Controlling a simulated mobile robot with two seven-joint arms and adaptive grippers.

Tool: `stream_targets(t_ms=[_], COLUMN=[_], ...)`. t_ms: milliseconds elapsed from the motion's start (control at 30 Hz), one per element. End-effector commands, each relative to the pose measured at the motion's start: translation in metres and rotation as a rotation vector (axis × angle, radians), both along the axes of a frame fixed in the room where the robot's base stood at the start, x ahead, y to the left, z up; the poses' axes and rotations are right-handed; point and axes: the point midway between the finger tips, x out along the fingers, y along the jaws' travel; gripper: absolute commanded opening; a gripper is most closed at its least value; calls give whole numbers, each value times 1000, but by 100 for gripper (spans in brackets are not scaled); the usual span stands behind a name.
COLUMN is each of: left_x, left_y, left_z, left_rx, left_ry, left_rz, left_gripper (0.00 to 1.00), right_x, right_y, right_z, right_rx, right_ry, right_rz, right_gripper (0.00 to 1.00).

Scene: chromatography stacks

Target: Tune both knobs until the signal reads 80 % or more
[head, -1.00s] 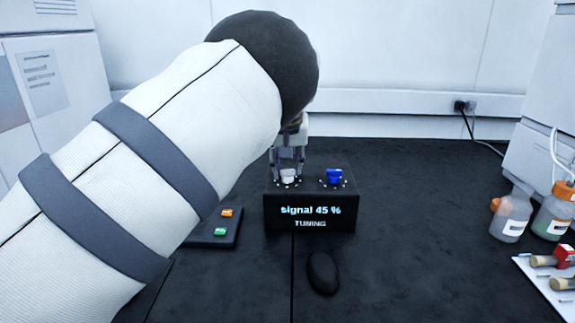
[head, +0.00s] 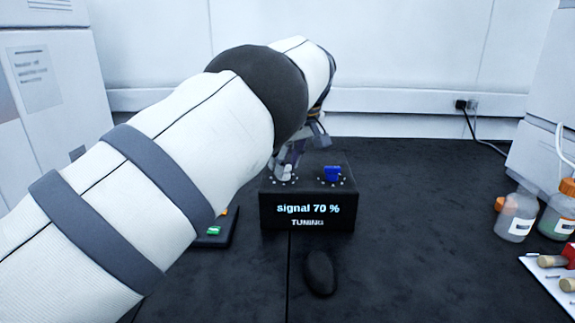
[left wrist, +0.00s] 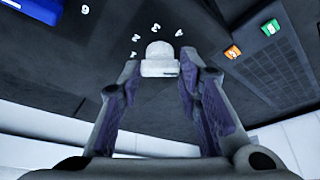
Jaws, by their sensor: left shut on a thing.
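The black tuning box (head: 306,214) stands on the dark bench, and its front display reads "signal 70 %" with "TUNING" below. A white knob (head: 283,171) is on the left of its top and a blue knob (head: 332,173) on the right. My left gripper (head: 286,166) reaches down onto the white knob and is shut on it. In the left wrist view the white knob (left wrist: 160,58) sits between the two finger ends, with white numbers around it. Part of the blue knob (left wrist: 30,10) shows at the upper left there. My right gripper is not in view.
A dark panel with a green button (head: 213,231) and an orange button (left wrist: 232,52) lies left of the box, partly behind my arm. A dark mouse-like object (head: 319,273) lies in front. Bottles (head: 517,213) and a white tray (head: 548,278) stand at right.

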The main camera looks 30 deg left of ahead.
Motion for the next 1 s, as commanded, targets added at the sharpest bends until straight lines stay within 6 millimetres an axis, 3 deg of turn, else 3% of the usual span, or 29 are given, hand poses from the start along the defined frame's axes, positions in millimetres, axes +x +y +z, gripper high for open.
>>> stream_targets(t_ms=[300,800,833,900,1000], left_x=[1,1,1,1,1], left_y=[0,0,0,0,0], left_z=[-2,-1,-1,-1,-1], left_rx=[-2,-3,-3,-3,-2], left_ry=[2,2,2,2,2], left_rz=[107,126,125,125,125], left_gripper=[4,4,34,50,52], right_x=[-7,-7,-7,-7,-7], right_y=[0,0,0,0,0], right_z=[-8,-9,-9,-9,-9], right_rx=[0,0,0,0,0], right_ry=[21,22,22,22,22], right_rz=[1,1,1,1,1], right_gripper=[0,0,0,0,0])
